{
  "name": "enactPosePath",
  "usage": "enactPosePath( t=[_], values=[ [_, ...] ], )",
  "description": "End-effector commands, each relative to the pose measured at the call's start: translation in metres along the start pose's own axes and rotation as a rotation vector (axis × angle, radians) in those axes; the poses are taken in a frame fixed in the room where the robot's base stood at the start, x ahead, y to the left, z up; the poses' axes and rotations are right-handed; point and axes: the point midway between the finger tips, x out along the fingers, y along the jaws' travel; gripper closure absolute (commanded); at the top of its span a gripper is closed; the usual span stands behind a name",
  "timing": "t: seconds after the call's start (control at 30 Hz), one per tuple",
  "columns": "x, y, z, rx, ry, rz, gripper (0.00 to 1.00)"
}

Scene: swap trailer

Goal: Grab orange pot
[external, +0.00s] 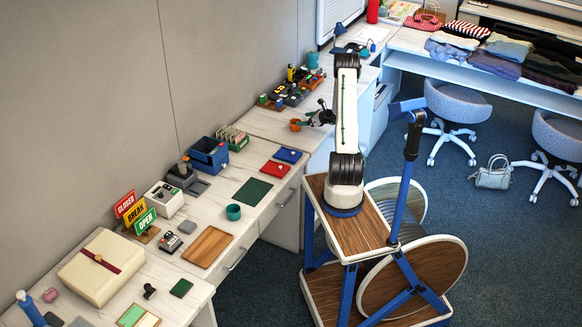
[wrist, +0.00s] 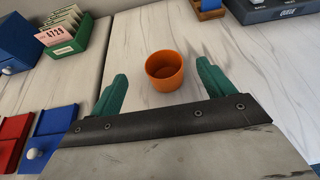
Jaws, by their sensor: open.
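The orange pot (wrist: 164,71) is a small round cup that stands upright and empty on the pale wood-grain desk. In the wrist view it sits just beyond my gripper (wrist: 162,90), centred between the two green fingers. The fingers are spread apart and nothing is between them. The external view shows the orange pot (external: 295,125) at the left tip of my gripper (external: 307,121). In that view I cannot tell whether they touch.
A green box of cards (wrist: 65,38) and a blue bin (wrist: 18,45) are at the left in the wrist view. Red (wrist: 12,140) and blue (wrist: 55,122) panels lie nearer. A dark tray (wrist: 270,8) is at the far right. The desk around the pot is clear.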

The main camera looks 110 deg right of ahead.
Motion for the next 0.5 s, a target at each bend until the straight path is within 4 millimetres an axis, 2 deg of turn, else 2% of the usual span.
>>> enactPosePath(
  t=[0.03, 0.13, 0.5],
  values=[
    [0.005, 0.001, -0.014, 0.002, 0.002, 0.001, 0.19],
    [0.012, 0.0, -0.026, -0.001, 0.0, 0.0, 0.19],
    [0.045, 0.0, -0.029, -0.004, -0.002, 0.001, 0.19]
  ],
)
